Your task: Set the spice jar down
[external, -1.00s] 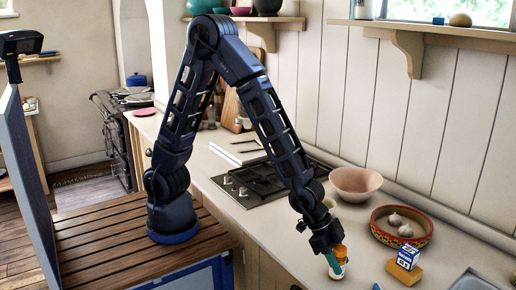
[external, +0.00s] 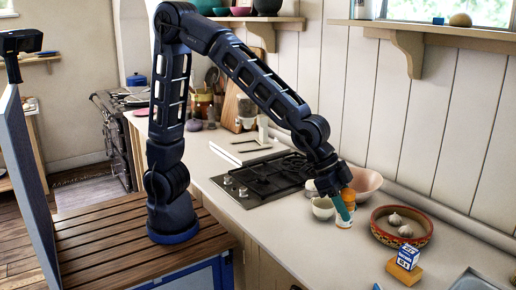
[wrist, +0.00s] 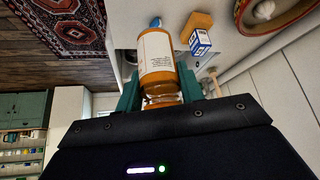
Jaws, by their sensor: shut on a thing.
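The spice jar (external: 347,197) is orange with a pale label, and is partly hidden by a finger in the external view. In the wrist view the jar (wrist: 157,58) shows its printed label between my teal fingers. My gripper (external: 342,209) is shut on it, pointing down over the counter (external: 300,240) just right of a small white bowl (external: 323,209). I cannot tell whether the jar's base touches the counter.
A pink bowl (external: 369,184) stands behind the jar. A red patterned bowl (external: 424,236) with garlic is to the right. A blue-and-white box (external: 408,254) sits on an orange block (external: 403,272) in front. The hob (external: 262,180) is left. Counter in front is clear.

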